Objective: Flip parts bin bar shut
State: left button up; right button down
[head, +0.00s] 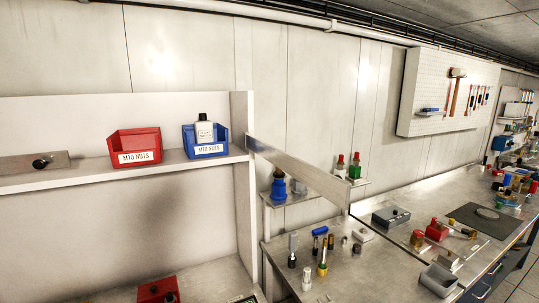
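A flat, pale metal bar (300,172) starts at the right upright (242,150) of the shelf unit and slants down to the right, clear of the bins. It does not lie across the bin fronts. A red parts bin (134,145) and a blue parts bin (190,140), both labelled M10 NUTS, stand on the shelf (80,178). A white bottle with a dark cap (205,130) stands in the blue bin. Neither of my grippers is in the head view.
A grey plate with a black knob (20,167) is at the shelf's left end. A red box (158,291) sits below. A metal bench (345,270) on the right holds bottles, tools and a grey box (391,217). A pegboard (430,95) hangs behind.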

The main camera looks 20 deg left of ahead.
aim_at(334, 188)
jog(key=i+l+u, duration=0.15)
jog(key=l+u, duration=1.25)
jog(key=l, duration=0.2)
jog(key=k+l+u, duration=0.15)
jog(key=l+u, duration=0.35)
jog(key=k+l, duration=0.3)
jog(key=l, duration=0.2)
jog(key=k+l+u, duration=0.1)
jog(key=k+l, duration=0.25)
jog(key=l, duration=0.15)
jog(key=k+l, duration=0.3)
jog(key=l, duration=0.15)
jog(key=u, duration=0.05)
